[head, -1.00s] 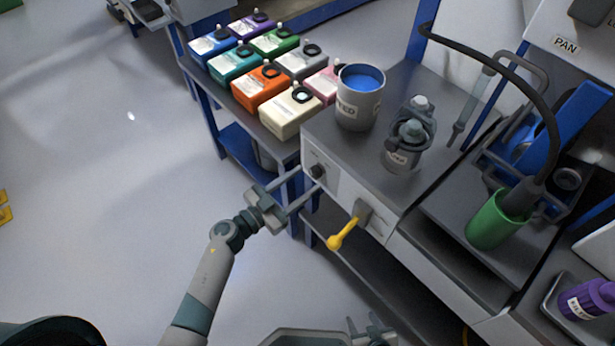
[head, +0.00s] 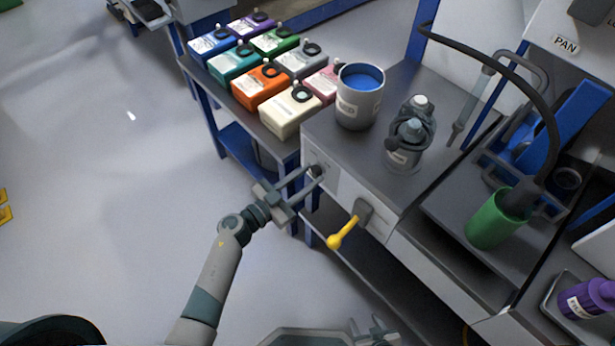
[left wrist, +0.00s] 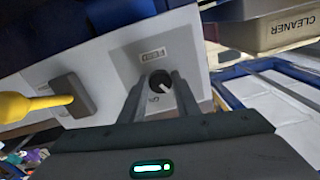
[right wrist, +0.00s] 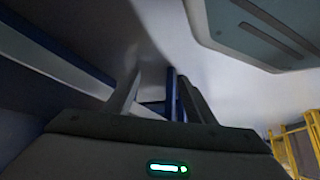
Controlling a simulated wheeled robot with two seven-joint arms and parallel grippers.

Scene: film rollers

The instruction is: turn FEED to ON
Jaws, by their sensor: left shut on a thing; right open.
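A dark round knob (head: 317,170) sits on the pale front panel (head: 347,189) of the grey bench unit, near its left end. In the left wrist view the knob (left wrist: 160,82) has a white pointer line and a small label (left wrist: 153,55) beside it, too small to read surely. My left gripper (head: 311,174) is shut on the knob, one finger on each side. The knob's exact setting is hard to tell. My right gripper (head: 371,328) is open and empty at the bottom of the head view, away from the panel.
A yellow-handled lever (head: 343,233) sticks out of the same panel, right of the knob. A can of blue ink (head: 357,110) and a grey bottle (head: 403,155) stand on top. Several coloured containers (head: 262,86) fill the left shelf.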

